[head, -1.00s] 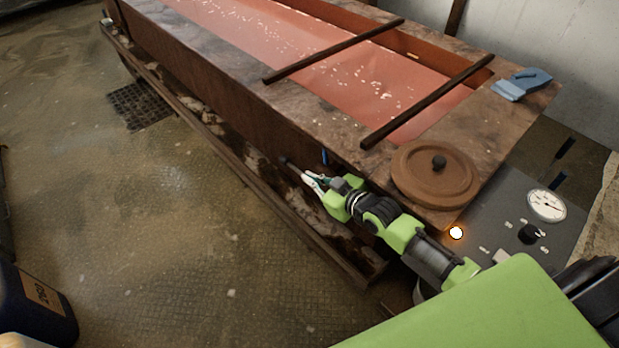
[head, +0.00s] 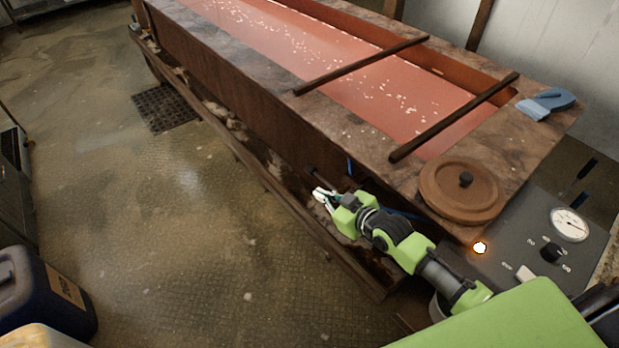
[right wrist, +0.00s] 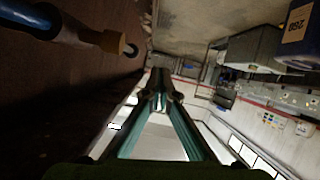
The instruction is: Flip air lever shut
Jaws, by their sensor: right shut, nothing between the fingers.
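A small blue piece (head: 349,167), perhaps the air lever, shows against the tank's front side, above my right gripper. A dark pipe with a rounded end (head: 309,168) sticks out from that side. In the right wrist view a blue part (right wrist: 45,24) and a dark pipe with a brass-coloured end (right wrist: 127,46) lie at upper left, apart from the fingers. My right gripper (head: 318,194) is shut and empty, just below the pipe end in the head view; its fingers meet in the right wrist view (right wrist: 160,98). My left gripper is out of view.
The long brown tank (head: 235,106) holds red liquid, with two bars across it. A low rail (head: 260,175) runs along its foot. The floor at left is mostly clear.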

